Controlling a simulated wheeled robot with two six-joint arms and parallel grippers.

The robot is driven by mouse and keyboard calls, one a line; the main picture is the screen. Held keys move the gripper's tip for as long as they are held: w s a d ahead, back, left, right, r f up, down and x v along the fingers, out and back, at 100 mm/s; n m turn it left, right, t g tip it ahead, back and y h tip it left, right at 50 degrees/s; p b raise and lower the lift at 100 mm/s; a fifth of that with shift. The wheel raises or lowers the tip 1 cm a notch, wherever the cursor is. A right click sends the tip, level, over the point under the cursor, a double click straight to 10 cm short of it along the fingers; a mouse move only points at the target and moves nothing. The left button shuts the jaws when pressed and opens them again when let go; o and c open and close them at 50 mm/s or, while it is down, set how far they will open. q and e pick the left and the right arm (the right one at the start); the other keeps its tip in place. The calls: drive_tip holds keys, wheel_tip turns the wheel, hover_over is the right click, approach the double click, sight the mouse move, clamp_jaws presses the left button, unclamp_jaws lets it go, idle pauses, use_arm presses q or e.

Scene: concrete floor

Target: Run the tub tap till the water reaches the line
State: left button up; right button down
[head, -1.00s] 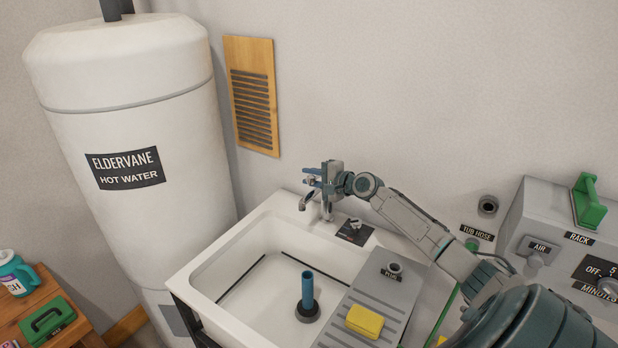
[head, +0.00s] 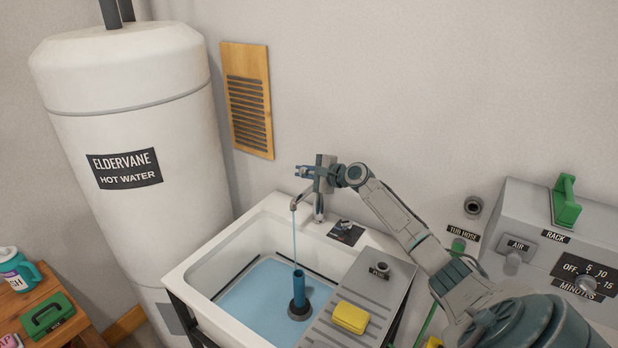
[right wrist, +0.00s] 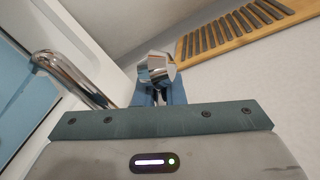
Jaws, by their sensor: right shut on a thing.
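The white tub (head: 190,290) stands against the wall. A dark line (head: 237,278) runs along its inside walls. Blue water (head: 245,298) covers its floor, its edge close below the line; I cannot tell how small the gap is. A thin stream falls from the chrome tap (head: 297,203) beside the blue standpipe (head: 299,284). My right gripper (head: 306,172) is shut on the tap's handle, above the spout. In the right wrist view the chrome handle (right wrist: 155,69) sits at the blue fingers, with the curved spout at left. My left gripper is not in view.
A ribbed grey drainboard (head: 348,305) covers the tub's right part and bears a yellow sponge (head: 350,316) and a plug (head: 380,269). A white hot water tank (head: 125,130) stands at left. A grey rack machine (head: 530,225) stands at right.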

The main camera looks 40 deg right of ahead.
drive_tip(key=shift+w+r+m, duration=0.1)
drive_tip(key=shift+r+m, duration=0.2)
drive_tip(key=shift+r, duration=0.2)
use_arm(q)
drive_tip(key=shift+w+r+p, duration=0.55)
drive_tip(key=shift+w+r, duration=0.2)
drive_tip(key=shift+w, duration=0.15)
use_arm(e)
drive_tip(key=shift+w+d+r+m+y, duration=0.15)
drive_tip(key=shift+d+r+m+y, duration=0.45)
drive_tip(key=shift+m, duration=0.3)
drive_tip(key=shift+a, duration=0.1)
drive_tip(key=c, duration=1.6)
unclamp_jaws()
drive_tip(key=shift+c, duration=0.2)
drive_tip(key=shift+o, duration=0.7)
drive_tip(key=shift+w+a, duration=0.2)
drive_tip(key=shift+w, duration=0.05)
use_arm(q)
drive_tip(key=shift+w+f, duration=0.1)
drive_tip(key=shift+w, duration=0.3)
use_arm(e)
drive_tip(key=shift+s, duration=0.15)
